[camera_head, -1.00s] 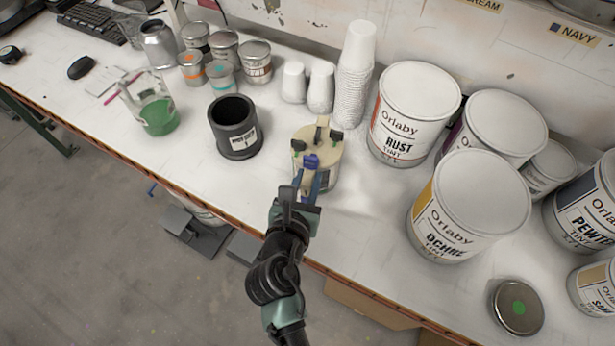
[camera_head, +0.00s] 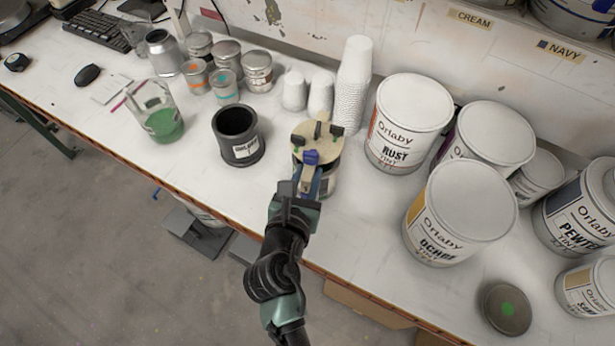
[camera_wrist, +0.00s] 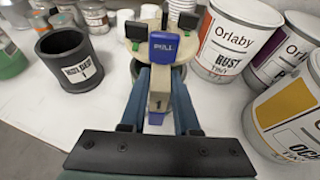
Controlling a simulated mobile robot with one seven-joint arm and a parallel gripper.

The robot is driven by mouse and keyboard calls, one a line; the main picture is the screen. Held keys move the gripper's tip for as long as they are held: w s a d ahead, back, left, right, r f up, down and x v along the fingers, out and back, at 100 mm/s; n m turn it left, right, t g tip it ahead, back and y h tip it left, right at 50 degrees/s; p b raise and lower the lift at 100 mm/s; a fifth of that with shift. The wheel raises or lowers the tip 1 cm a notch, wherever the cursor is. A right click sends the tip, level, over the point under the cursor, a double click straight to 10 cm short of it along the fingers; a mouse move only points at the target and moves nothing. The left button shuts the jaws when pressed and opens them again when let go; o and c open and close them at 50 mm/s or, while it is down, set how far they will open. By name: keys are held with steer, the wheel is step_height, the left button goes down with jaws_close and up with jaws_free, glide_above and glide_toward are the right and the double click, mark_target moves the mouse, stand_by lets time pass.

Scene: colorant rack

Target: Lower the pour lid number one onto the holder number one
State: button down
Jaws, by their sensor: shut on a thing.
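Pour lid number one (camera_head: 318,134) is a cream disc with black clips and a blue tab marked PULL (camera_wrist: 163,46). A cream lever with a "1" (camera_wrist: 159,98) runs down from the tab in the wrist view. My gripper (camera_head: 308,177) is shut on this lever. The lid is over a metal can (camera_head: 329,182), and a dark band shows between them; I cannot tell whether they touch. Holder number one (camera_head: 238,138) is a black, open-topped cup with a white label, standing left of the lid. It also shows in the wrist view (camera_wrist: 69,68), empty as far as I see.
A glass beaker of green liquid (camera_head: 162,118) stands left of the holder. Small tins (camera_head: 224,86) and white cup stacks (camera_head: 352,90) stand behind. Large paint cans, with the RUST can (camera_head: 402,125) nearest, stand right of the lid. The bench between holder and lid is clear.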

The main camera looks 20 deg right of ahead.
steer(key=shift+r+p, duration=1.55)
steer(key=shift+r, duration=2.1)
